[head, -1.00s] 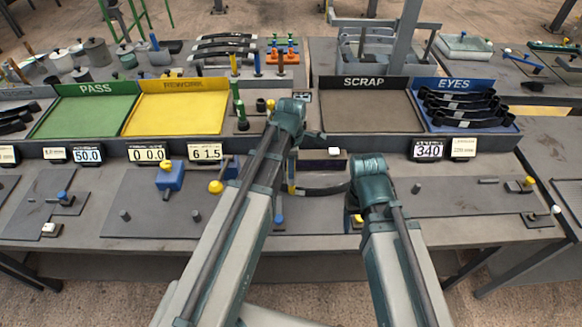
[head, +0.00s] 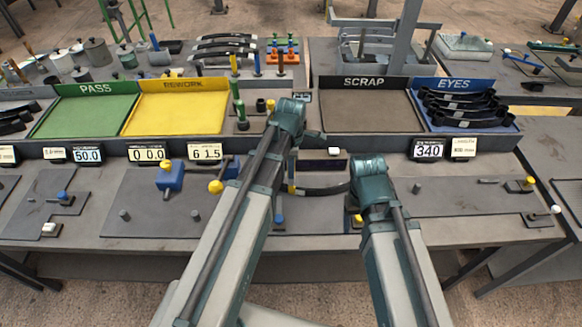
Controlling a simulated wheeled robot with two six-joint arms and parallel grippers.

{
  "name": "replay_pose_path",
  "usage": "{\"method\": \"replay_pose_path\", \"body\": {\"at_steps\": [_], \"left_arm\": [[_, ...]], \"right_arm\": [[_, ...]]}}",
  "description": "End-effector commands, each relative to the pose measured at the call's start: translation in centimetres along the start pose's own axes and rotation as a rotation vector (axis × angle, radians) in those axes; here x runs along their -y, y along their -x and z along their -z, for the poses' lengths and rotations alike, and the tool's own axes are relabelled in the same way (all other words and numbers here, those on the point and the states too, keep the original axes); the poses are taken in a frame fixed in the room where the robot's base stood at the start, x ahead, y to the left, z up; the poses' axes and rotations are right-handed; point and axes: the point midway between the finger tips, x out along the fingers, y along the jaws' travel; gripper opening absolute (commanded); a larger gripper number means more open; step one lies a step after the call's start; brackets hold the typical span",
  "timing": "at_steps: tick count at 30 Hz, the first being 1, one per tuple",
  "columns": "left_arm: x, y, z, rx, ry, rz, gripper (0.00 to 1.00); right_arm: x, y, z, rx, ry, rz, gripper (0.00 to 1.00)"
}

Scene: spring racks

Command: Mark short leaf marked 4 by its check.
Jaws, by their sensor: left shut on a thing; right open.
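A dark curved leaf (head: 324,190) spans the gap between my two wrists in the head view, above the middle of the bench. No number on it is legible. My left gripper (head: 291,183) is shut at the leaf's left end; its fingers are mostly hidden behind my own arm. My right gripper (head: 357,213) is open near the leaf's right end, mostly hidden behind its wrist; I cannot tell whether it touches the leaf. A dark panel (head: 320,168) sits behind the leaf.
Behind stand a green PASS tray (head: 85,115), a yellow REWORK tray (head: 176,112), a SCRAP tray (head: 368,112) and a blue EYES tray (head: 461,84) with several dark leaves. Readouts line the ledge, including one showing 340 (head: 428,150). A blue block (head: 169,180) stands left.

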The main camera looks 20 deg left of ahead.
Motion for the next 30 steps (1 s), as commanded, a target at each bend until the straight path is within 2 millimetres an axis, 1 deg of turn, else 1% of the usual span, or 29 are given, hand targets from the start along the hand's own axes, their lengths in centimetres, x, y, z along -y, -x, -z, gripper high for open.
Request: {"method": "replay_pose_path", "body": {"at_steps": [5, 30], "left_arm": [[0.1, 0.5, 0.0, 0.000, 0.000, 0.003, 0.00], [0.0, 6.9, 0.0, 0.000, 0.000, 0.001, 0.00]], "right_arm": [[0.0, 0.5, 0.0, 0.000, 0.000, 0.000, 0.69], [-0.6, 6.8, -0.4, 0.000, -0.005, 0.001, 0.69]]}}
